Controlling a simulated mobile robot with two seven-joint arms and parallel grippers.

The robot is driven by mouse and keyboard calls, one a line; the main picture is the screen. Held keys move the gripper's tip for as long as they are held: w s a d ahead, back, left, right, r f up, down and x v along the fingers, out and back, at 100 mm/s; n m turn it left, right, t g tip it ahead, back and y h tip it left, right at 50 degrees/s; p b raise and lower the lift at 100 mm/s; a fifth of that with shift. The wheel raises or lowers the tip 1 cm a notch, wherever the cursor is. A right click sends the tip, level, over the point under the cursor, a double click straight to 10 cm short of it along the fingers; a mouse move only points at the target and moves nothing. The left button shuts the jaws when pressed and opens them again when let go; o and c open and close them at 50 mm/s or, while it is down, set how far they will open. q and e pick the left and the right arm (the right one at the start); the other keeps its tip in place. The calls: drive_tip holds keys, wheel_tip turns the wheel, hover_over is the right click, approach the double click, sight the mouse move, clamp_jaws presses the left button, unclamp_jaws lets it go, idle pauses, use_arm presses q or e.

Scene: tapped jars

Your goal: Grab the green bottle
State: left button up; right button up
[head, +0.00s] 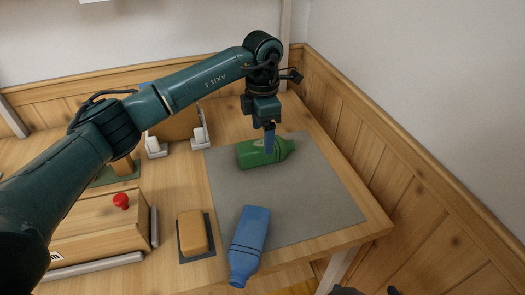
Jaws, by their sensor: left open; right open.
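The green bottle (250,155) lies on its side on the grey mat (318,195), its neck pointing right. My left gripper (269,145) points down right at the bottle, its blue fingers overlapping the bottle's middle in the head view. It is open; whether the fingers touch the bottle or straddle it I cannot tell. My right gripper (368,290) shows only as dark tips at the bottom edge, open, in front of the table and apart from the bottle.
A blue bottle (251,235) lies near the mat's front-left edge. Left of it are an orange-brown block (191,232) on a dark pad and a wooden box (95,230) with a red knob (121,200). Wooden panelling (345,110) borders the back and right. The mat's right part is clear.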

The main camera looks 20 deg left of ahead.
sight(261, 143)
use_arm(q)
wheel_tip(261, 143, down, 6)
drive_tip(key=shift+s+a+r, duration=0.1)
drive_tip(key=shift+r, duration=0.05)
idle(0.3)
drive_tip(key=c, duration=1.1)
